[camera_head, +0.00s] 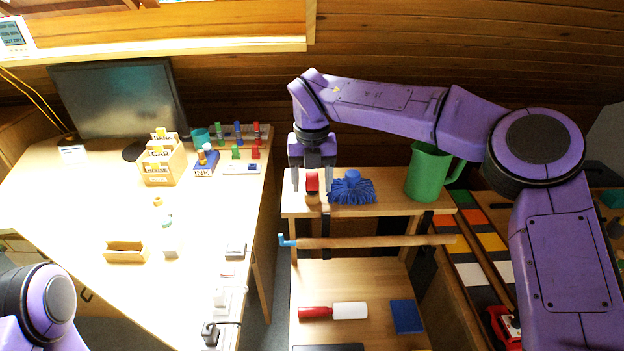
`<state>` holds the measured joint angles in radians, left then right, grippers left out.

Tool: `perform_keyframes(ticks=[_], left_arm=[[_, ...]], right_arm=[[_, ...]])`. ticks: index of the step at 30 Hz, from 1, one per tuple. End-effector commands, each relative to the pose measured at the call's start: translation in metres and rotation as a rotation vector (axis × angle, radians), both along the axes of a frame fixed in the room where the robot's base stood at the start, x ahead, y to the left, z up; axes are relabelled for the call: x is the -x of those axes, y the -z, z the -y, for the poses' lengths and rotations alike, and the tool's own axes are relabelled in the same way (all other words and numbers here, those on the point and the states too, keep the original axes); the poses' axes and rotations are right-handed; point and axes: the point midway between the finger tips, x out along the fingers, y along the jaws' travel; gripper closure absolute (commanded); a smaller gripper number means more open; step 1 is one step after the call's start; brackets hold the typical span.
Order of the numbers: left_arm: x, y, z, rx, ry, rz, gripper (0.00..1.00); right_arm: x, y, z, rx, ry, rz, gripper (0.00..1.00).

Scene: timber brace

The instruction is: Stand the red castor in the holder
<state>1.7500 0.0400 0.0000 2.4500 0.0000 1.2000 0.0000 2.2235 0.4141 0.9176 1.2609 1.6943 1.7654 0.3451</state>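A small red object with a light wooden part (312,184), which may be the red castor, stands on the upper wooden shelf. My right gripper (312,184) points down over it, fingers apart on either side. A gap shows between each finger and the red part, so it looks open; contact is not clear. No holder can be made out for certain. A rack at the desk's back right (246,133) bears small green, blue and red pieces. My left arm shows only at the lower left; its gripper is out of view.
A blue mop-like brush (351,189) sits right beside the gripper, with a green jug (430,172) farther right. A blue-ended wooden rod (370,242) crosses below the shelf. A red-handled roller (332,311) lies lower down. The desk's middle (100,215) has free room.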

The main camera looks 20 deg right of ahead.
Motion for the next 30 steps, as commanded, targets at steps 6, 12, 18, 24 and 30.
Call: perform_keyframes(ticks=[6,12,18,24,30], left_arm=[[0.000,0.001,0.000,0.000,0.000,0.000,0.37],[0.000,0.004,0.000,0.000,0.000,0.000,0.37],[0.000,0.003,0.000,0.000,0.000,0.000,0.37],[0.000,0.002,0.000,0.000,0.000,0.000,0.37],[0.000,0.002,0.000,0.000,0.000,0.000,0.37]], right_arm=[[0.000,-0.002,0.000,0.000,0.000,0.001,0.36],[-0.001,-0.040,-0.001,0.000,0.001,0.005,0.36],[-0.001,-0.086,0.000,0.001,0.001,0.004,0.36],[0.000,-0.105,0.000,0.000,0.000,0.001,0.36],[0.000,-0.106,0.000,0.000,0.000,0.000,0.36]])
